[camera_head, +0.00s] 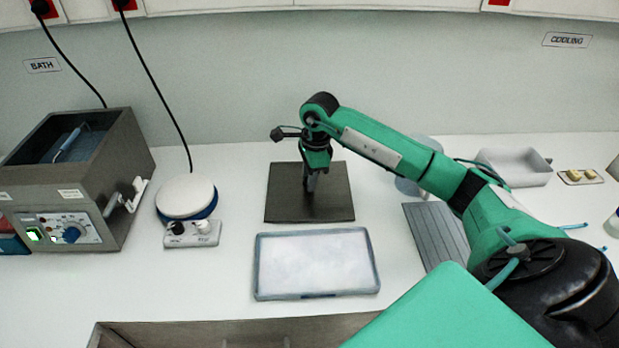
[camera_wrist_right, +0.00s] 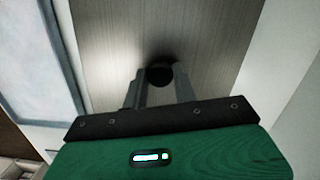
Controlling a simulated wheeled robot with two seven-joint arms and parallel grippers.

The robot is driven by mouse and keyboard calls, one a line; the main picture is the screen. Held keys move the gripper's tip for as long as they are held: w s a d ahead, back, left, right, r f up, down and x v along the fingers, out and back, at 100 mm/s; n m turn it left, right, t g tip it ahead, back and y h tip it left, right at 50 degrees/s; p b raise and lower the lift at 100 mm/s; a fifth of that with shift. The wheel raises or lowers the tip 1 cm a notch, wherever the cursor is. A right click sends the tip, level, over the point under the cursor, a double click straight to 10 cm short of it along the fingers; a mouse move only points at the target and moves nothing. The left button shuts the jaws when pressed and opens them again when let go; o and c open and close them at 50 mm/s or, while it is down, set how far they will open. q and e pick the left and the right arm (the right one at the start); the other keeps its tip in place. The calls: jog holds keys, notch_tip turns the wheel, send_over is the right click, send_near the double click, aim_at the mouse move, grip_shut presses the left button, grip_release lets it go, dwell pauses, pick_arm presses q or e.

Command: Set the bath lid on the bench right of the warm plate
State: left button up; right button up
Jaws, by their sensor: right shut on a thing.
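The bath lid (camera_head: 285,206) is a dark flat square plate right of the warm plate (camera_head: 185,197), a round white-topped heater with a blue rim. The lid lies level at the bench top; I cannot tell whether it touches. My right gripper (camera_head: 310,187) points down over its middle. In the right wrist view the gripper (camera_wrist_right: 160,88) is shut on the lid's dark round knob (camera_wrist_right: 160,73), with the lid (camera_wrist_right: 215,45) spreading behind it. The bath (camera_head: 60,185) at the left is open on top. My left gripper is not in view.
A shallow tray with a pale surface (camera_head: 315,265) stands just in front of the lid. A grey ribbed mat (camera_head: 432,235) lies to the right, partly behind my arm. A white tub (camera_head: 515,168) and a small tray (camera_head: 580,176) stand at the back right. Bench is clear between warm plate and lid.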

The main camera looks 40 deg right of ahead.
jog(key=shift+f, duration=0.6)
jog(key=shift+f, duration=0.1)
jog(key=o, duration=0.9)
